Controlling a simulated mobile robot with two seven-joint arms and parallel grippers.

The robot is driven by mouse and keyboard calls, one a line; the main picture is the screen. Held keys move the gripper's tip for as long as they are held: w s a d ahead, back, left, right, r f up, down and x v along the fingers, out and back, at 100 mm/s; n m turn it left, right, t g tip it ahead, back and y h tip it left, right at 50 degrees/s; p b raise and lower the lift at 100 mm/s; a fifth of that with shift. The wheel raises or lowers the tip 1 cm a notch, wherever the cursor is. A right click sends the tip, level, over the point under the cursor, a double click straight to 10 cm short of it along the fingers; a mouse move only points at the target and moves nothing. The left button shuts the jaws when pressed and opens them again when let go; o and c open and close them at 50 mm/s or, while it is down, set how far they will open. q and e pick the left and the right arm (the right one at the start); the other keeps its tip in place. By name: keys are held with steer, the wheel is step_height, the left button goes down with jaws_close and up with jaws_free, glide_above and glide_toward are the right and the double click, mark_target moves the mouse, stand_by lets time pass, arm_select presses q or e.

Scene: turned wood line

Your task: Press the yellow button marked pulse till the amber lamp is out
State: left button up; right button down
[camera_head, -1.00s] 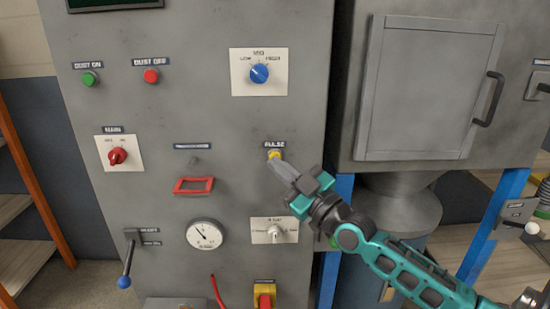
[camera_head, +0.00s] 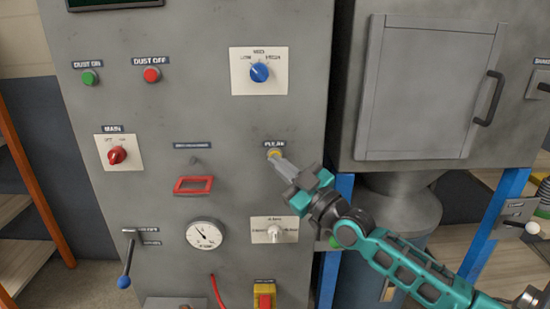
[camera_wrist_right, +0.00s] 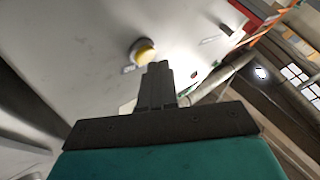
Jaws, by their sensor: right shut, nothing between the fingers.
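The yellow button (camera_head: 273,153) sits under the label "PULSE" on the grey panel. In the wrist view the yellow button (camera_wrist_right: 145,52) shows in a pale collar, just beyond and left of my fingertips. My right gripper (camera_head: 279,163) is shut and empty. Its tips are at the lower right edge of the button in the head view; I cannot tell if they touch it. The fingers also show in the wrist view (camera_wrist_right: 158,70). I cannot make out a lit amber lamp in either view. My left gripper is not in view.
Around the button are a blue selector (camera_head: 260,72), a red main switch (camera_head: 117,155), a red frame (camera_head: 193,185), a gauge (camera_head: 204,234) and a grey selector (camera_head: 274,233). A closed cabinet door (camera_head: 428,90) stands to the right.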

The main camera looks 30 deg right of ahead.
steer(key=shift+w+d, duration=0.15)
steer(key=shift+w, duration=0.1)
stand_by(0.6)
stand_by(0.3)
steer(key=shift+s+a+p, duration=0.35)
steer(key=shift+s+p, duration=0.2)
steer(key=shift+s, duration=0.1)
